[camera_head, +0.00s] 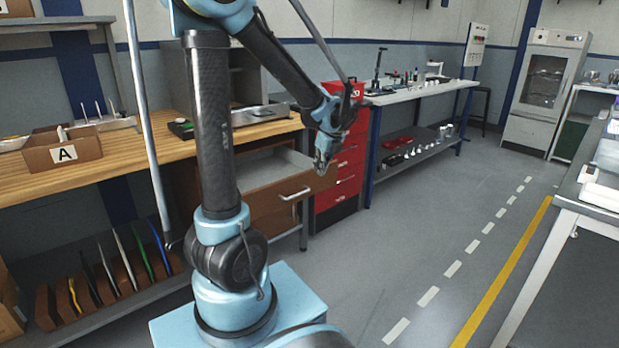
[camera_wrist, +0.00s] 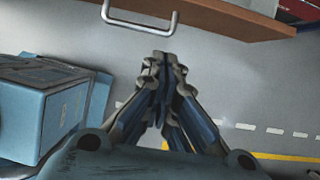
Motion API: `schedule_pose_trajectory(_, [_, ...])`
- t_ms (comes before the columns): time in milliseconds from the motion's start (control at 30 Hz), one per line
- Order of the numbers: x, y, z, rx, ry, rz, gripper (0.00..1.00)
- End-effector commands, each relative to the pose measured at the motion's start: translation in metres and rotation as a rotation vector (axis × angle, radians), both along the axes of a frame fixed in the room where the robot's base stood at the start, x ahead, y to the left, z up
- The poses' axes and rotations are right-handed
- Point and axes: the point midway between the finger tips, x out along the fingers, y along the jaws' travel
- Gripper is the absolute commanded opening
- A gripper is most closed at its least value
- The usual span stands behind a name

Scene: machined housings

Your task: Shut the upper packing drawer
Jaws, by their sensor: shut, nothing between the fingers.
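The upper packing drawer (camera_head: 272,200) is pulled out from under the wooden bench in the head view. It has a brown wooden front, a pale interior and a silver bar handle (camera_head: 295,194). My gripper (camera_head: 322,168) is shut and empty, near the upper right end of the drawer front. In the wrist view, the shut fingertips (camera_wrist: 162,58) point toward the drawer front (camera_wrist: 215,14), with the handle (camera_wrist: 140,22) just beyond them and a gap of floor showing between. A second drawer front (camera_head: 270,228) below the open one is partly hidden by my arm.
A red drawer cabinet (camera_head: 342,170) stands close to the right of the open drawer. The wooden bench top (camera_head: 130,150) carries a box marked A (camera_head: 62,151). Grey floor (camera_head: 400,235) is clear in front of the cabinet.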

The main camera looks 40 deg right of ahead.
Motion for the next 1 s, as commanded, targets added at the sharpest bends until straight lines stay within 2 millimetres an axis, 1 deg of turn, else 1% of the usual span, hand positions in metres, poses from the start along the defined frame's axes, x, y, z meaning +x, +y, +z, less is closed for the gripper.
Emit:
schedule_pose_trajectory(167, [0.008, 0.000, -0.018, 0.000, 0.000, 0.001, 0.00])
schedule_pose_trajectory(400, [0.020, 0.001, -0.050, 0.000, 0.000, 0.001, 0.00])
schedule_pose_trajectory(733, [0.036, 0.003, -0.090, 0.001, 0.000, 0.001, 0.00])
schedule_pose_trajectory(900, [0.058, 0.005, -0.089, 0.000, 0.000, 0.003, 0.00])
schedule_pose_trajectory(1000, [0.067, 0.005, -0.089, -0.001, 0.000, 0.002, 0.00])
